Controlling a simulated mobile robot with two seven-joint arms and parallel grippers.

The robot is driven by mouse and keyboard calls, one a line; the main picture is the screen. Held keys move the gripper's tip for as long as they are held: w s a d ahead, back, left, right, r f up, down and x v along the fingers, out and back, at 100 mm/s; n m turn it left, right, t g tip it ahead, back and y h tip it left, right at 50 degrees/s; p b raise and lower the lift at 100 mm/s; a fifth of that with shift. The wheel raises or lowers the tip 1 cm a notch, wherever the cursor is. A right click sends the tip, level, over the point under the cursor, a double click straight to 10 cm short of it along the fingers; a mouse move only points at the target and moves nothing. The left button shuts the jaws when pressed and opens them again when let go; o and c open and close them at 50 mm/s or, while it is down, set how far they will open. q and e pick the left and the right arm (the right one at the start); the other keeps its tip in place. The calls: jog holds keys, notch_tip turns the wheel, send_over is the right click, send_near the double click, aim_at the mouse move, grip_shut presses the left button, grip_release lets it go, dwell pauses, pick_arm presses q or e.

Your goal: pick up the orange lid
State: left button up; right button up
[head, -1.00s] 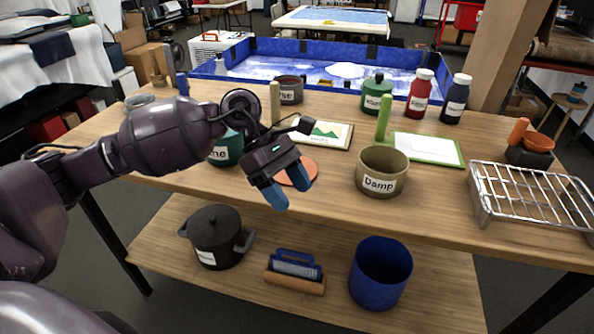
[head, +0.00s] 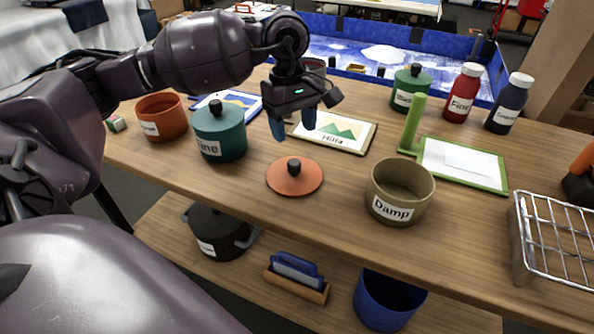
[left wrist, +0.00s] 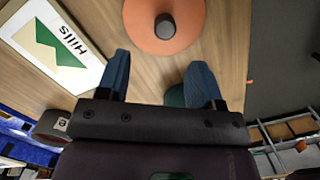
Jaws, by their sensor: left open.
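The orange lid (head: 295,178) lies flat on the wooden table, a round disc with a dark knob at its centre. It also shows at the top of the left wrist view (left wrist: 165,24), beyond the fingertips. My left gripper (head: 292,132) is open and empty, above and slightly behind the lid in the head view, apart from it. Its two blue fingers point down, and in the left wrist view (left wrist: 160,68) they stand apart with bare table between them. My right gripper is in no view.
A green lidded pot (head: 222,135) stands left of the lid, an orange pot (head: 162,122) farther left. An olive "Damp" pot (head: 400,208) stands to the right. A framed "Hills" picture (head: 350,133) lies behind. A wire rack (head: 560,240) is far right. The table in front of the lid is clear.

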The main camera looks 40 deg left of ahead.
aim_at(294, 162)
pick_arm(q)
notch_tip(294, 162, down, 4)
jog(key=shift+d+r, duration=0.15)
jog(key=shift+r, duration=0.1)
jog(key=f, duration=0.2)
jog(key=s+f, duration=0.1)
jog(key=shift+d+f, duration=0.25)
jog(key=shift+f, duration=0.75)
jog(key=c, duration=1)
